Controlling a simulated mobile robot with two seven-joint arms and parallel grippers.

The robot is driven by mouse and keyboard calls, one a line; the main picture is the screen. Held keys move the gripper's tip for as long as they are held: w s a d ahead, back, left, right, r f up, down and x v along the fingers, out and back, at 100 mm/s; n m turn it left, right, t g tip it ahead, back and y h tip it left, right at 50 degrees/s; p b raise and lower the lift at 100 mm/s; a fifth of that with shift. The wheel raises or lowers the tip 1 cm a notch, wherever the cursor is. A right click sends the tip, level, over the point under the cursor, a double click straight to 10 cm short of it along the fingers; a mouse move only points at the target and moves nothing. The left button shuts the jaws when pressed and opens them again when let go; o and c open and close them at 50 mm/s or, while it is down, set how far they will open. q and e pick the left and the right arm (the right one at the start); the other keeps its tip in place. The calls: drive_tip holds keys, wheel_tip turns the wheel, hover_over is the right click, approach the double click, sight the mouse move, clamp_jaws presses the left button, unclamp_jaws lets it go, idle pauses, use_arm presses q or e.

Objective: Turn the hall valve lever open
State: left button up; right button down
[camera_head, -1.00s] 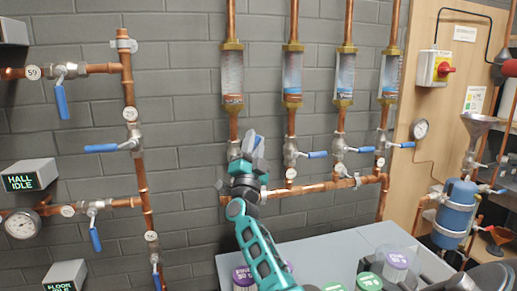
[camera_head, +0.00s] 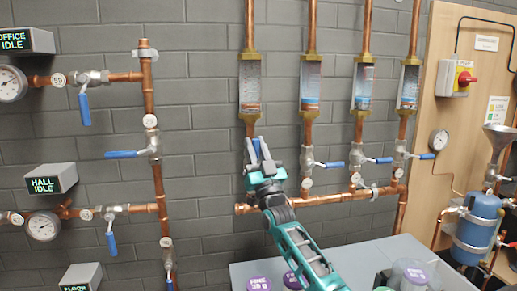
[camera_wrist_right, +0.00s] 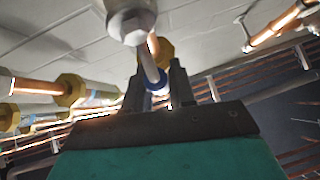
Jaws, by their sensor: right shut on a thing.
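My right gripper (camera_head: 259,151) is at the valve below the leftmost sight glass (camera_head: 250,85). It is shut on a blue-gripped valve lever (camera_wrist_right: 154,82), which lies between the two fingers in the right wrist view. The gripper largely hides this valve in the head view, and I cannot read a label on it. A display reading HALL IDLE (camera_head: 48,183) is on the left wall. Below and right of it, another valve has a blue lever (camera_head: 111,242) hanging down. My left gripper is not in view.
Several more blue levers stick out rightward, such as the one beside my right gripper (camera_head: 328,164). Copper pipes run close around the gripper. A grey table with purple-lidded jars (camera_head: 259,284) stands below. A wooden panel with a red switch (camera_head: 466,77) is at right.

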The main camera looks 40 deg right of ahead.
drive_tip(key=shift+a+n+y, duration=0.2)
drive_tip(key=shift+n+y, duration=0.1)
drive_tip(key=shift+y, duration=0.2)
drive_tip(key=c, duration=1)
unclamp_jaws()
drive_tip(key=shift+w+a, duration=0.1)
drive_tip(key=shift+c, duration=0.2)
drive_tip(key=v, duration=0.7)
drive_tip(key=shift+f, duration=0.2)
